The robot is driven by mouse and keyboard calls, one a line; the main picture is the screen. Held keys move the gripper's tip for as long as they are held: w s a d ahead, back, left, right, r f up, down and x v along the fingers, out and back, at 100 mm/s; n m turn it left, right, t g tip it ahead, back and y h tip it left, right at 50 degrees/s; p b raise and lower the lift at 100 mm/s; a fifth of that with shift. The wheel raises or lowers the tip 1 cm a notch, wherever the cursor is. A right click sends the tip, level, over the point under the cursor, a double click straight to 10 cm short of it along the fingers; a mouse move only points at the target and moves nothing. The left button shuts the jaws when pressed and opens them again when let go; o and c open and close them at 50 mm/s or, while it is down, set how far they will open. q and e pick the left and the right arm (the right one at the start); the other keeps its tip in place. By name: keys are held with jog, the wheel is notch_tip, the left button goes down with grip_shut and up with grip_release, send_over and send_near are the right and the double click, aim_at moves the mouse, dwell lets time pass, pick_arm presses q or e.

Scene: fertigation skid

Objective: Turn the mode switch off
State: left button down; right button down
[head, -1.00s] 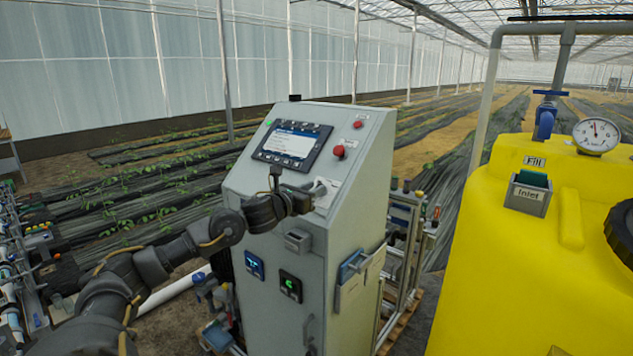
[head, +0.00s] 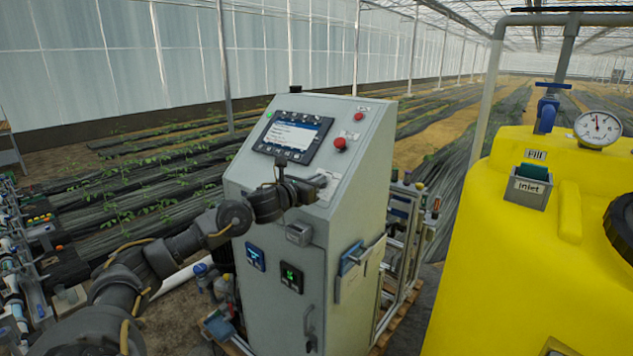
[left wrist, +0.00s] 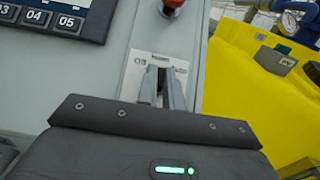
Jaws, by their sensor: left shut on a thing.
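The mode switch sits on a pale labelled plate (left wrist: 134,78) on the grey cabinet's sloping face. My left gripper (left wrist: 163,76) is at this plate, its two fingers close together over the middle. It is shut on the switch's knob, which the fingers hide almost wholly, so I cannot read its position. In the head view, my left gripper (head: 317,184) reaches the right part of the panel, below the red button. My right gripper is in neither view.
The grey cabinet (head: 345,225) carries a lit screen (head: 294,136) and a red mushroom button (head: 340,143) above the plate. Two small displays are lower on its front. A yellow tank (head: 480,270) with a gauge (head: 598,129) stands at right, with pipes beyond.

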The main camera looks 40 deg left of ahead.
pick_arm(q)
jog(key=n+y+b, duration=0.1)
jog(key=n, duration=0.1)
jog(key=n+g+y+b, duration=0.1)
jog(key=n+y, duration=0.1)
jog(key=n+y+b, duration=0.1)
jog(key=n+y, duration=0.1)
jog(key=n, duration=0.1)
jog(key=shift+d+f+g+b, duration=0.1)
jog(key=shift+d+g+b, duration=0.2)
jog(key=shift+b, duration=0.1)
jog(key=shift+w+n+g+y+b, duration=0.1)
jog(key=shift+n+g+y+b, duration=1.1)
jog(key=shift+n+y, duration=0.85)
jog(key=shift+r+n+g+h, duration=0.2)
jog(key=shift+n+g+h, duration=0.15)
jog(key=shift+n, duration=0.2)
jog(key=c, duration=1.5)
grip_release()
jog(key=shift+c, duration=0.2)
jog(key=v, duration=1)
jog(key=shift+s+d, duration=0.2)
jog(key=shift+s, duration=0.15)
